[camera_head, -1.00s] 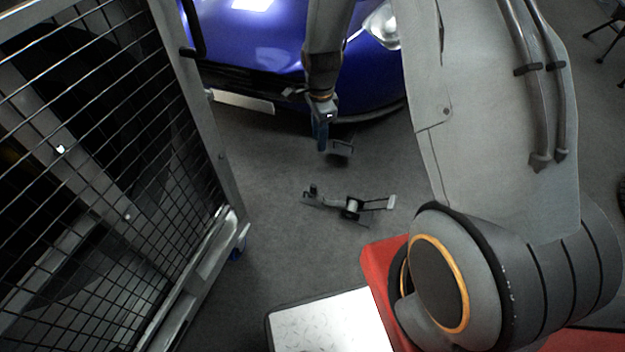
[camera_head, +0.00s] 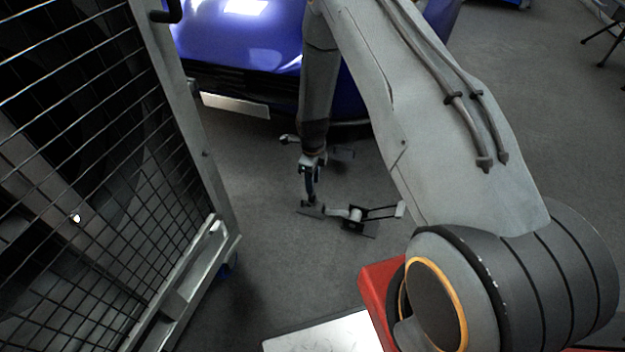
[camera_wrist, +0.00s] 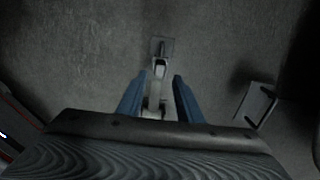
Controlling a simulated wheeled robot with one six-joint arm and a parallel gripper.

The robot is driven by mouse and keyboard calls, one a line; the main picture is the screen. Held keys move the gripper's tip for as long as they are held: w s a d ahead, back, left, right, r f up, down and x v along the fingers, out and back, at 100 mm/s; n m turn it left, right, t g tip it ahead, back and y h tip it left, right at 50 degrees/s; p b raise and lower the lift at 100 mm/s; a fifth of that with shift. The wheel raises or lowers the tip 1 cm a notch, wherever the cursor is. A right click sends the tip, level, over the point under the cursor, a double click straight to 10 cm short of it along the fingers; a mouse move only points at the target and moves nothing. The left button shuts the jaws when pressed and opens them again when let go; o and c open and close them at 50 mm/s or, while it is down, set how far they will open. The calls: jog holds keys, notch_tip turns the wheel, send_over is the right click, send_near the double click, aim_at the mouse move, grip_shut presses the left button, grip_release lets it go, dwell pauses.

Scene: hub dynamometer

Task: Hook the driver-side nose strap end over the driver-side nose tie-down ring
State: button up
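A grey strap assembly with a dark ratchet-like body (camera_head: 354,219) lies on the floor in front of the blue car's nose. Its slim grey left end (camera_head: 313,209) lies below my gripper (camera_head: 309,190). In the wrist view my two blue fingertips (camera_wrist: 160,85) are apart, with a narrow grey piece (camera_wrist: 155,92) between them and a gap on each side. That piece reaches a small flat plate (camera_wrist: 162,48) on the floor beyond the fingertips. I cannot tell strap end and tie-down ring apart with certainty. My gripper's wrist hides the near part of the piece.
The blue car (camera_head: 240,40) stands at the back. A small grey bracket (camera_wrist: 256,104) is on the floor right of my fingers in the wrist view. A mesh cage (camera_head: 90,150) stands at left. Grey floor between is mostly clear.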

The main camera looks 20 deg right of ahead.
jog(key=shift+f+b, duration=1.75)
jog(key=shift+f, duration=1.75)
grip_shut()
jog(key=shift+s, duration=0.1)
jog(key=shift+r+p, duration=0.65)
jog(key=shift+r, duration=0.15)
jog(key=shift+r+p, duration=1.25)
jog(key=shift+r, duration=0.6)
